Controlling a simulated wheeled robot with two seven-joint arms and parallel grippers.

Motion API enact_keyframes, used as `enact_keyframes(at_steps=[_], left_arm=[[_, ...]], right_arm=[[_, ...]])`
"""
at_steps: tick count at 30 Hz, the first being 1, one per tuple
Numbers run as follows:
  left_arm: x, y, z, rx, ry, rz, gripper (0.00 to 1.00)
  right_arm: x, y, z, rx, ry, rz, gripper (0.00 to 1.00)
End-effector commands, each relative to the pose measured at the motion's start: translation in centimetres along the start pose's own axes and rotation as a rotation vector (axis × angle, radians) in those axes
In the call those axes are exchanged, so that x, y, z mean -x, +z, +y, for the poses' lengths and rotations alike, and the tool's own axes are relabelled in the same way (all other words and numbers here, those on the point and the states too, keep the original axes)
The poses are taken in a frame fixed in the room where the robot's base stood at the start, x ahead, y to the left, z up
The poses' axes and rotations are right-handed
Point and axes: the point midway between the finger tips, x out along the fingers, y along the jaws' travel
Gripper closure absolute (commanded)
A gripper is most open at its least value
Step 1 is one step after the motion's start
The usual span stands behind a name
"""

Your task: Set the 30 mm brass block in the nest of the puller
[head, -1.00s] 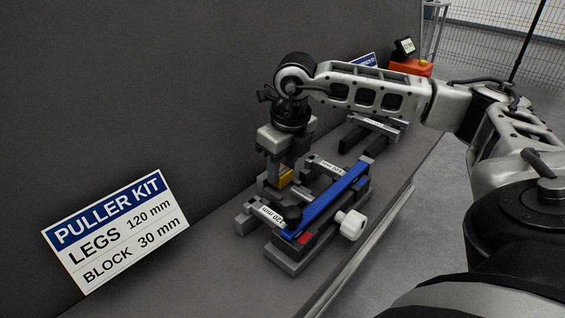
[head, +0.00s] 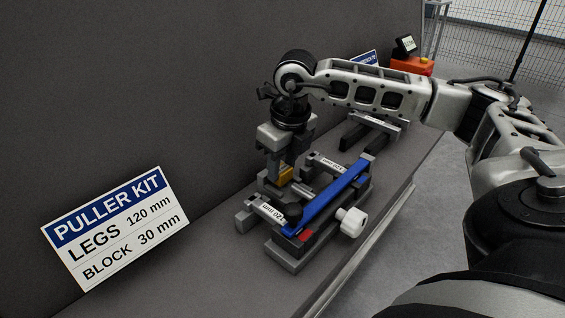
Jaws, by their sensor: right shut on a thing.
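The brass block (head: 286,175) shows as a small yellow-brown piece between the fingers of my right gripper (head: 279,172). My right gripper points down and is shut on the block, at the rear side of the puller. The puller has a long blue bar (head: 322,201), grey legs marked 120 mm (head: 268,211), a red patch (head: 305,236) and a white knob (head: 351,222). The fingers and legs hide the nest, so I cannot tell whether the block touches it. My left gripper is not in view.
A sign (head: 117,230) on the grey wall reads puller kit, legs 120 mm, block 30 mm. Further along the bench (head: 385,190) are dark bars with a grey labelled piece (head: 380,123). An orange box (head: 411,66) with a small display stands at the far end.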

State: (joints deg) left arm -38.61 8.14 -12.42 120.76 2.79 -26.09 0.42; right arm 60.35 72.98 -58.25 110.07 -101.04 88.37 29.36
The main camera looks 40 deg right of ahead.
Motion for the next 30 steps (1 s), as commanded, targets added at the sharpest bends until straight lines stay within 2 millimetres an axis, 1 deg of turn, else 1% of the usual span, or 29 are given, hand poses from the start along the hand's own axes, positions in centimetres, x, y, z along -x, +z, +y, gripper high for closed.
enact_keyframes(at_steps=[17, 30], left_arm=[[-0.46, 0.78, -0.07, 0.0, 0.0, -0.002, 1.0], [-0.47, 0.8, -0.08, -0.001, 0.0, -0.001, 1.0]], right_arm=[[-0.74, -0.08, 0.0, 0.0, 0.0, -0.001, 0.95], [-0.78, -0.08, 0.0, 0.0, 0.0, -0.002, 0.95]])
